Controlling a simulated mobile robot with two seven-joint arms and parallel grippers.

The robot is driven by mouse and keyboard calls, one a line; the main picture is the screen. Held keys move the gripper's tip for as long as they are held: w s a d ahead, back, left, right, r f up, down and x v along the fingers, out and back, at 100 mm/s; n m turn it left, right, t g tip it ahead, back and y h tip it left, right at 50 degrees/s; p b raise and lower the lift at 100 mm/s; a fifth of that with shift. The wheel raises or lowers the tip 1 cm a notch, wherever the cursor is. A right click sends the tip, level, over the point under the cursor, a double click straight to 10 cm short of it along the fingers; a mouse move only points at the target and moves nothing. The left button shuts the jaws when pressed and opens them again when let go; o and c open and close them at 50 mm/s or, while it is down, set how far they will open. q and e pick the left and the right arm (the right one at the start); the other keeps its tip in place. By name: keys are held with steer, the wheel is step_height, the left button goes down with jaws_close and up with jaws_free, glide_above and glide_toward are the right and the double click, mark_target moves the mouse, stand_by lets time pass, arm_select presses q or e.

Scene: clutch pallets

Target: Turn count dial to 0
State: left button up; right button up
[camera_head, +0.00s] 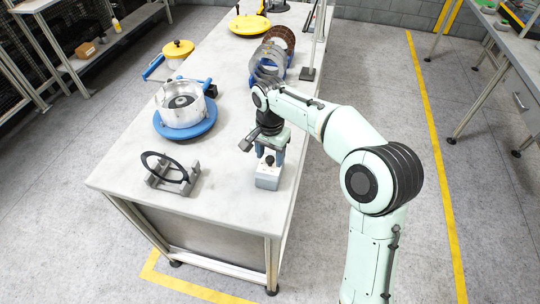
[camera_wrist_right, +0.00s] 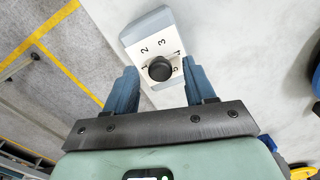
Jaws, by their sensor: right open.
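The count dial is a black round knob (camera_wrist_right: 160,69) on the pale face of a small grey box (camera_wrist_right: 146,32). Printed numbers 1 to 5 show around the knob; a 0 and a pointer mark cannot be made out. In the head view the box (camera_head: 268,180) stands near the table's front right edge. My right gripper (camera_head: 270,154) points down over it, open. In the right wrist view its blue fingers (camera_wrist_right: 160,82) stand on either side of the knob, with gaps, not closed on it. My left gripper is not in view.
On the table (camera_head: 225,200), a black ring on a grey stand (camera_head: 168,172) is left of the box. Behind are a silver housing on a blue disc (camera_head: 186,128), upright plates (camera_head: 268,62) and a yellow disc (camera_head: 249,25). The table's front middle is clear.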

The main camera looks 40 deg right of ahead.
steer(key=shift+f, duration=0.1)
jaws_close()
